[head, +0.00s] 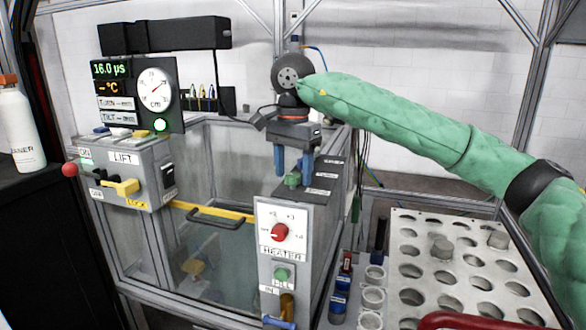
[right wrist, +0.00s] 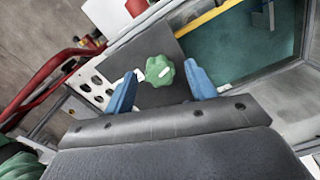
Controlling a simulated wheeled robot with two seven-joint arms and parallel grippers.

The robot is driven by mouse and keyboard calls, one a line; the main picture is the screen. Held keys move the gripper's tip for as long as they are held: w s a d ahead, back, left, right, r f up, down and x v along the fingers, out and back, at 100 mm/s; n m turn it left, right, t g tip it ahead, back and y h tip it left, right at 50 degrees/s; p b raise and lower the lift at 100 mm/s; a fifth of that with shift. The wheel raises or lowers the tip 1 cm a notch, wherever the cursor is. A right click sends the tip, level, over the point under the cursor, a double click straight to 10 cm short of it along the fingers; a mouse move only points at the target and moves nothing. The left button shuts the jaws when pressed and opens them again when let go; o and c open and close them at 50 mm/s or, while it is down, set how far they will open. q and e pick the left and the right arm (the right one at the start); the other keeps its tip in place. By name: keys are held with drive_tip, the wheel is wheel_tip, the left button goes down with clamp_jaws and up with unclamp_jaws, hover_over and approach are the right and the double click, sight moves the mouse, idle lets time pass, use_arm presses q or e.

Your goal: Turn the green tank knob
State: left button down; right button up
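The green knob (head: 292,180) sits on the dark sloped top of the tank's control column, between and just below my right gripper's fingertips in the head view. In the right wrist view the lobed green knob (right wrist: 160,71) with a white mark lies between the two blue fingers, with gaps on both sides. My right gripper (head: 293,173) points down and is open and empty; it also shows in the right wrist view (right wrist: 162,82). I cannot tell whether the fingertips reach down to the knob's height. My left gripper is not in view.
A red heater knob (head: 280,232) and another green knob (head: 281,274) are on the column's front. The glass tank with a yellow-edged lid (head: 212,211) is left. A metal rack with holes (head: 457,255) stands right. A lift panel (head: 125,170) is at left.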

sight(293, 173)
drive_tip(key=shift+r, duration=0.55)
use_arm(q)
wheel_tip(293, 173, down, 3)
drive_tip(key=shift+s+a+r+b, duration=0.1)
drive_tip(key=shift+b, duration=0.25)
use_arm(e)
wheel_tip(293, 173, up, 7)
drive_tip(key=shift+f, duration=0.15)
